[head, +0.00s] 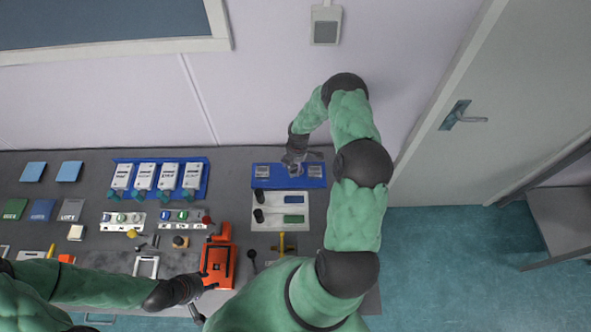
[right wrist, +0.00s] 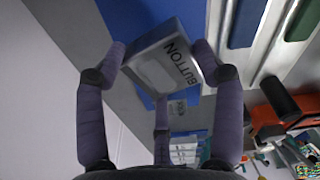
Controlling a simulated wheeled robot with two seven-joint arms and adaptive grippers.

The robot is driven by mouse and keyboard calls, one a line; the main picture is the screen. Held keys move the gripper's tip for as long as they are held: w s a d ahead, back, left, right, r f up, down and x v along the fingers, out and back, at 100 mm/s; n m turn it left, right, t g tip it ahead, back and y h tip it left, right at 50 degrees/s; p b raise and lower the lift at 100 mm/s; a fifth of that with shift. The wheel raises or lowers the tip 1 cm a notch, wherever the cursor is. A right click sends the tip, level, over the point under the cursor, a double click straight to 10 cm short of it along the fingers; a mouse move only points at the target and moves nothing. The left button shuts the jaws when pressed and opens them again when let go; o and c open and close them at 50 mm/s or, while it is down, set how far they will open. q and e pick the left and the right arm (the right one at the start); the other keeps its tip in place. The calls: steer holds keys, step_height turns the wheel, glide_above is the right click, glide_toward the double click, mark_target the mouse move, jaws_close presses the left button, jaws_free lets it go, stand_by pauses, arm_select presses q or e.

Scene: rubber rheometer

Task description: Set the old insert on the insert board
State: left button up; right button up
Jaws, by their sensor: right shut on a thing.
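The old insert, a grey block with "BUTTON" on its face (right wrist: 165,65), is held between the fingers of my right gripper (right wrist: 163,75) in the right wrist view. In the head view my right gripper (head: 294,164) is over the middle of the blue insert board (head: 288,184), hiding most of the insert. Grey pieces show at the board's left (head: 262,171) and right. Whether the held insert touches the board cannot be told. My left gripper (head: 208,300) is beside the orange machine with its fingers apart and nothing seen between them.
A white tray (head: 275,209) with dark-knobbed tools and blue and green strips lies in front of the board. A blue rack (head: 152,197) with several white packs stands to its left. The orange machine (head: 219,262) stands front left of the tray. The wall is behind.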

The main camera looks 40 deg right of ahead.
mark_target(296, 169)
steer(key=shift+w+d+f, duration=0.1)
steer(key=shift+d+f, duration=0.3)
steer(key=shift+f, duration=0.1)
arm_select(q)
steer(key=shift+f+b, duration=0.7)
steer(key=shift+f, duration=0.05)
arm_select(e)
step_height(296, 169, down, 2)
steer(key=shift+f, duration=0.5)
arm_select(q)
steer(key=shift+f, duration=0.15)
arm_select(e)
steer(key=shift+f, duration=0.1)
steer(key=o, duration=1.7)
